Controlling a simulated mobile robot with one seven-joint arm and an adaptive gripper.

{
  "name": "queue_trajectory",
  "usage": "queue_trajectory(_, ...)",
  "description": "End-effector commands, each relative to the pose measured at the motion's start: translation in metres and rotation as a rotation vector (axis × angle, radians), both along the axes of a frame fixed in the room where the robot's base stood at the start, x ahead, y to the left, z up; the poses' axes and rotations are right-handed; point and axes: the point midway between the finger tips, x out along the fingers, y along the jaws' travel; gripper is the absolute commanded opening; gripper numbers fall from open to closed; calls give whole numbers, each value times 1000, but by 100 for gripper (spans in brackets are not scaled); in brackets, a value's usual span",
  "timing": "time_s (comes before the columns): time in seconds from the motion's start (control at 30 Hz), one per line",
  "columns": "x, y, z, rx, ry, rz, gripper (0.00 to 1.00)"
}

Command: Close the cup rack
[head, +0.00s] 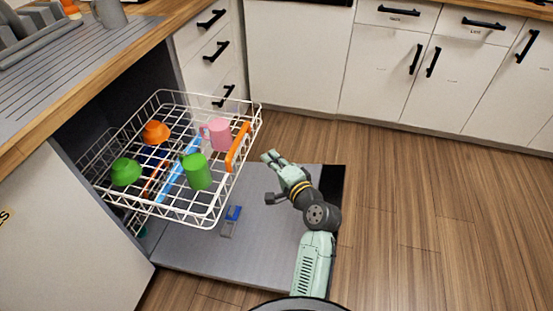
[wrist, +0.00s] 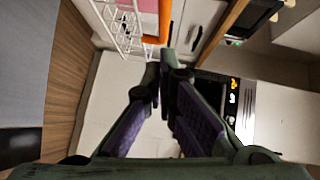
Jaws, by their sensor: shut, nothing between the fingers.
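The white wire cup rack (head: 180,215) is pulled out of the dishwasher, above the lowered grey door (head: 265,250). It has an orange handle (head: 239,147) on its front side. It holds a pink mug (head: 219,134), a green cup (head: 197,172), a green bowl (head: 125,171) and an orange bowl (head: 156,132). My gripper (head: 270,157) is shut and empty, just right of the handle and apart from it in the head view. In the wrist view, the orange handle (wrist: 155,40) and part of the rack (wrist: 124,25) lie just beyond my fingertips (wrist: 160,70).
The open door lies flat under the rack and my arm, with a blue and grey part (head: 232,217) on it. A wooden counter (head: 110,68) runs above the dishwasher on the left. White drawers and cabinets (head: 385,75) line the back. The wooden floor (head: 430,220) at right is clear.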

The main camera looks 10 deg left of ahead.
Motion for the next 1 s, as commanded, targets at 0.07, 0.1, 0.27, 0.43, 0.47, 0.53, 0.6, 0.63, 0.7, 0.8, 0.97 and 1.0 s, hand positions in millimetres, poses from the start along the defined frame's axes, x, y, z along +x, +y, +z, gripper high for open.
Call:
queue_trajectory(0.07, 14, 14, 1, 0, -1, 3, 0)
queue_trajectory(0.1, 20, 20, 0, 1, -2, 3, 0)
queue_trajectory(0.27, 44, 42, -5, 0, -2, 3, 0)
queue_trajectory(0.43, 44, 66, -11, -1, -1, 2, 0)
queue_trajectory(0.47, 44, 69, -12, -1, -1, 2, 0)
queue_trajectory(0.53, 44, 75, -13, -2, -2, 1, 0)
queue_trajectory(0.6, 44, 78, -14, -2, -3, 1, 0)
queue_trajectory(0.63, 44, 78, -14, -2, -3, 1, 0)
queue_trajectory(0.7, 44, 79, -15, -2, -3, 0, 0)
queue_trajectory(0.8, 44, 79, -15, -2, -3, 0, 0)
queue_trajectory(0.97, 44, 79, -15, -2, -3, 0, 0)
queue_trajectory(1.0, 44, 79, -15, -2, -3, 0, 0)
